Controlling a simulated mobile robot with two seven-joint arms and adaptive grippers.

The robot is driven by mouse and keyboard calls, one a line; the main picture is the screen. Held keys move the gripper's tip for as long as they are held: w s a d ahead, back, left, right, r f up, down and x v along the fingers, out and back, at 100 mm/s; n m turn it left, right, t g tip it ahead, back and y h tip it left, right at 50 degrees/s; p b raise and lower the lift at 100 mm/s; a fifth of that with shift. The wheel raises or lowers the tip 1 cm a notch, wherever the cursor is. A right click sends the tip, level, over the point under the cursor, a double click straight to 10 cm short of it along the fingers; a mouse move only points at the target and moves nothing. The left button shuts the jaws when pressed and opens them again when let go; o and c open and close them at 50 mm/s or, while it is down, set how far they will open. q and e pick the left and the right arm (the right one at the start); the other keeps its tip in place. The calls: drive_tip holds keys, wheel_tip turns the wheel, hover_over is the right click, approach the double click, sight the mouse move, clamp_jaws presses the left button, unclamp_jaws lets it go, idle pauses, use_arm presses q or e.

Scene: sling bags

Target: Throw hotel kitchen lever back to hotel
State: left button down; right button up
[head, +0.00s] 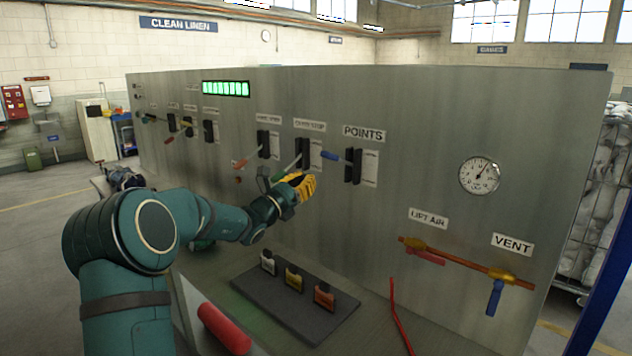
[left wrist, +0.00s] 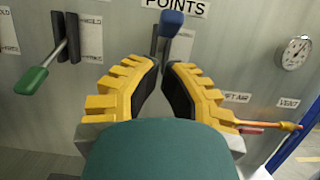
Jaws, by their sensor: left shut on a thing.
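A tall grey panel (head: 420,130) carries several levers; I cannot read which label is the hotel kitchen one. A blue-handled lever (head: 331,155) sits under the POINTS sign. A green-handled lever (head: 292,164) is left of it; its handle shows at the left of the left wrist view (left wrist: 32,80). A red-handled lever (head: 246,161) is further left. My left gripper (head: 302,186), yellow-fingered, is below and left of the blue handle. Its fingertips (left wrist: 161,66) are close together below the blue handle (left wrist: 171,23) in the left wrist view. What it holds is not clear.
A ledge with a dark plate (head: 290,312) bearing several small switches lies below. A red bar (head: 400,318) rises from it. An orange rod with valve handles (head: 465,264) and a gauge (head: 479,176) are on the right. More levers (head: 180,128) are at far left.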

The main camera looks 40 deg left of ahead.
use_arm(q)
drive_tip(key=s, duration=0.3)
drive_tip(key=s+r, duration=0.1)
drive_tip(key=s, duration=0.1)
drive_tip(key=shift+a, duration=0.3)
